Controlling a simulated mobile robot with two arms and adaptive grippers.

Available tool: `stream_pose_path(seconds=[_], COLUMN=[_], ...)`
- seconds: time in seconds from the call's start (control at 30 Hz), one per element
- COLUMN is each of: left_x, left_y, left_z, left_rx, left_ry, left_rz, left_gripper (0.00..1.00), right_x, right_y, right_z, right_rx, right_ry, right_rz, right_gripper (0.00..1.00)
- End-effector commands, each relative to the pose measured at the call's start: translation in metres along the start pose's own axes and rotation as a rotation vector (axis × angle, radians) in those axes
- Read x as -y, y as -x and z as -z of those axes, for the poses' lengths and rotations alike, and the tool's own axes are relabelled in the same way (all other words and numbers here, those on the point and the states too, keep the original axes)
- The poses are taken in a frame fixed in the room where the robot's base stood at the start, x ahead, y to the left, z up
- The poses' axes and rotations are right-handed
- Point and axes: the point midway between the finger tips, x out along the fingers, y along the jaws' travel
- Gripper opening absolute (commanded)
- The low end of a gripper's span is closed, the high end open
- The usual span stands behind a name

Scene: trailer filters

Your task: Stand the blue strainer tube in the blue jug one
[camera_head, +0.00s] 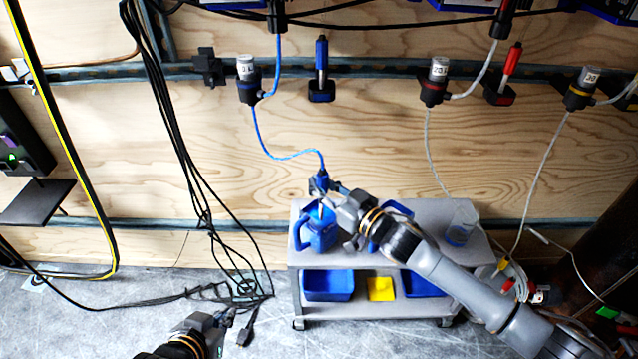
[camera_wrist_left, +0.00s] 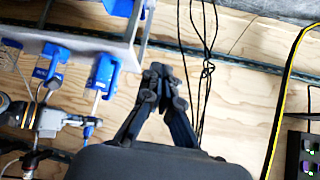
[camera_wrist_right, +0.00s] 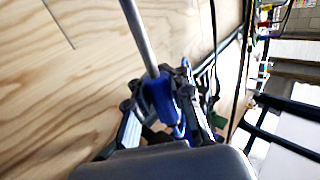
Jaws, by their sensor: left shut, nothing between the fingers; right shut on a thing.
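The blue strainer tube (camera_head: 320,183) has a blue body on a thin grey rod, with a blue hose at its top. My right gripper (camera_head: 336,194) is shut on the blue body (camera_wrist_right: 160,98) and holds it above the blue jug (camera_head: 319,236) on the cart. In the left wrist view, the thin rod runs between the held body (camera_wrist_left: 88,130) and the mouth of the jug (camera_wrist_left: 104,72). I cannot tell how far the rod is inside. My left gripper (camera_head: 226,318) is shut and empty, low and left of the cart; its fingers (camera_wrist_left: 160,82) show against the wall.
The grey cart (camera_head: 432,212) also carries a second blue jug (camera_head: 392,218) behind my right arm and a clear container (camera_head: 461,222). Its lower shelf holds a blue bin (camera_head: 328,285) and a yellow box (camera_head: 380,289). Black cables (camera_head: 190,150) hang left of the cart.

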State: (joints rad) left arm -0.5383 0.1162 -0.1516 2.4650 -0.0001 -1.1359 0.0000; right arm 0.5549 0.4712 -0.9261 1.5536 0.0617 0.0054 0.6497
Motion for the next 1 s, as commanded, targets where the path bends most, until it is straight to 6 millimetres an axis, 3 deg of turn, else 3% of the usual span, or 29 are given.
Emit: stream_pose_path(seconds=[0.9,0.93,1.0], left_x=[-0.002,-0.002,-0.002], left_y=[-0.002,-0.002,-0.002], left_z=[0.014,0.015,0.015], left_rx=[-0.068,-0.069,-0.069], left_ry=[-0.001,-0.001,-0.001], left_rz=[-0.004,-0.004,-0.004], left_gripper=[0.00,0.00,0.00], right_x=[0.000,0.000,0.000], right_y=[0.000,0.000,0.000], right_z=[-0.005,-0.005,-0.005], right_rx=[-0.002,-0.002,-0.002], right_ry=[0.000,0.000,0.000], right_rz=[0.000,0.000,0.000], right_gripper=[0.00,0.19,0.33])
